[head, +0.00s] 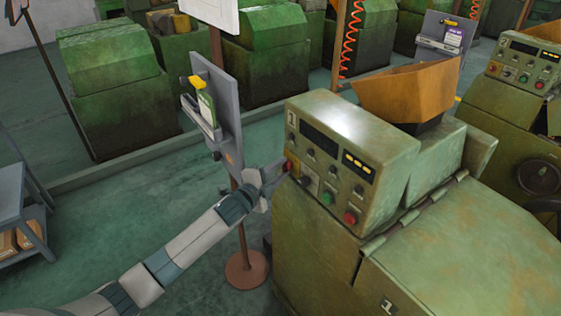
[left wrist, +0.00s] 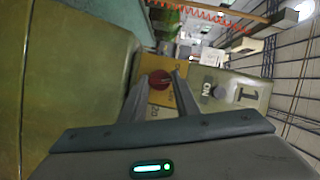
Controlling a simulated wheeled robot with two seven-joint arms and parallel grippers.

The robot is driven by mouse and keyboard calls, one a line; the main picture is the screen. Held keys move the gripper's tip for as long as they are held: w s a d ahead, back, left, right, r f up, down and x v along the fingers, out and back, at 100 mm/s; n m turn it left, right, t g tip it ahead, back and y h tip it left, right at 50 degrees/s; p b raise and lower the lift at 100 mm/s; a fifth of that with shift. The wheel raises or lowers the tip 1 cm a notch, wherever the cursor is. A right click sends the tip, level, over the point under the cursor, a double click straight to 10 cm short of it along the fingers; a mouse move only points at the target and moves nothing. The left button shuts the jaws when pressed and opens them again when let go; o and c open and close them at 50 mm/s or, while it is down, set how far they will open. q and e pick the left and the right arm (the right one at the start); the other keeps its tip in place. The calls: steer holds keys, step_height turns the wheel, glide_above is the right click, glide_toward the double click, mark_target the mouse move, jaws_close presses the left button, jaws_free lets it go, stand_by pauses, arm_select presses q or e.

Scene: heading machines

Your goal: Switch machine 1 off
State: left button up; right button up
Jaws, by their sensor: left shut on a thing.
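Machine 1 (head: 340,140) is a worn green machine with a "1" on its sloped control panel. The panel has dark displays with lit yellow marks (head: 358,163), several knobs, a green button (head: 327,198) and a red button (head: 351,217). My left gripper (head: 281,174) reaches the panel's left edge. In the left wrist view, its fingers are shut on a red rotary switch (left wrist: 160,79) on a yellow plate (left wrist: 158,96). The fingers hide part of the switch and plate. My right gripper is not in view.
A grey board on a post (head: 221,115) stands close behind my left arm. An orange hopper (head: 410,92) sits behind the panel. More green machines line the back, and a shelf trolley (head: 18,215) is at the left. Floor between is clear.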

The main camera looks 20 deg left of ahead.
arm_select(q)
steer(key=shift+a+r+n+g+p, duration=0.1)
steer(key=shift+r+n+g+p, duration=0.1)
steer(key=shift+n+g+p, duration=0.65)
steer(key=shift+f+n+h, duration=0.1)
steer(key=shift+n+h, duration=0.2)
steer(key=shift+n, duration=0.85)
steer(key=o, duration=1)
steer(key=shift+o, duration=0.2)
steer(key=shift+s+a+b, duration=0.35)
steer(key=shift+s+b, duration=0.1)
steer(key=shift+s, duration=0.3)
steer(key=b+v, duration=0.5)
steer(key=v, duration=1)
steer(key=shift+s+a+r+b, duration=0.2)
steer(key=shift+r+b, duration=0.1)
steer(key=shift+r, duration=0.2)
